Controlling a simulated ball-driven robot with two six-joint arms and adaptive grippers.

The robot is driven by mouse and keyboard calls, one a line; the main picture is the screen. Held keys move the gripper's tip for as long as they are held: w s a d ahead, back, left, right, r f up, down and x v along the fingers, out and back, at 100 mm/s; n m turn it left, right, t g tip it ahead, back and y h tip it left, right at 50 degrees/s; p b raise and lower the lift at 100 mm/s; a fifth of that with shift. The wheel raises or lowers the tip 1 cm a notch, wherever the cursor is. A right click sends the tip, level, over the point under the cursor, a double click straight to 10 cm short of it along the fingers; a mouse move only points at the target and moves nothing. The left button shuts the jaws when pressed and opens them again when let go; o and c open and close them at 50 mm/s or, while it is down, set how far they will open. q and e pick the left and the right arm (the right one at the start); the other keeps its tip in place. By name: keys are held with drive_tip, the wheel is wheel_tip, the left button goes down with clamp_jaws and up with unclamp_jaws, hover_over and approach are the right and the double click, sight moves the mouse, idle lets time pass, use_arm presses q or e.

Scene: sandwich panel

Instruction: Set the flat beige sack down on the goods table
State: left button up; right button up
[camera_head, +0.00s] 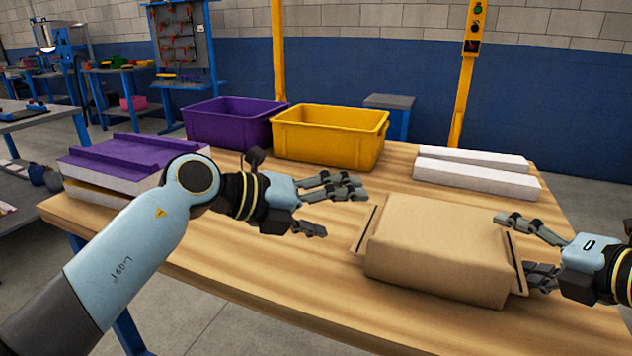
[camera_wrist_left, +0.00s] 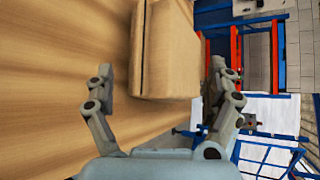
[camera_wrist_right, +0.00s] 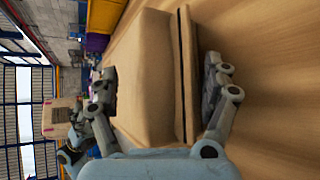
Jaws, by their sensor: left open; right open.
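The flat beige sack (camera_head: 440,245) lies flat on the wooden goods table (camera_head: 240,270), near its front right part. Its seamed ends point left and right. My left gripper (camera_head: 345,205) is open and empty, left of the sack and apart from it. In the left wrist view the sack (camera_wrist_left: 168,50) is ahead of the open fingers (camera_wrist_left: 165,95). My right gripper (camera_head: 530,250) is open at the sack's right end, with its fingers close to that edge. In the right wrist view the sack (camera_wrist_right: 148,85) reaches between the fingers (camera_wrist_right: 160,90); I cannot tell whether they touch it.
A purple crate (camera_head: 228,124) and a yellow crate (camera_head: 328,136) stand at the table's back. White bars (camera_head: 475,178) lie at the back right. Purple and white panels (camera_head: 125,165) are stacked at the left. Bare table lies between the panels and the sack.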

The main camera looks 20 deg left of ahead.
drive_tip(key=shift+s+d, duration=0.1)
drive_tip(key=shift+d, duration=0.05)
use_arm(q)
drive_tip(key=v, duration=0.4)
drive_tip(key=shift+r, duration=0.1)
use_arm(e)
drive_tip(key=v, duration=1.1)
drive_tip(key=shift+s+r, duration=0.15)
drive_tip(key=shift+s, duration=0.05)
drive_tip(key=shift+d, duration=0.15)
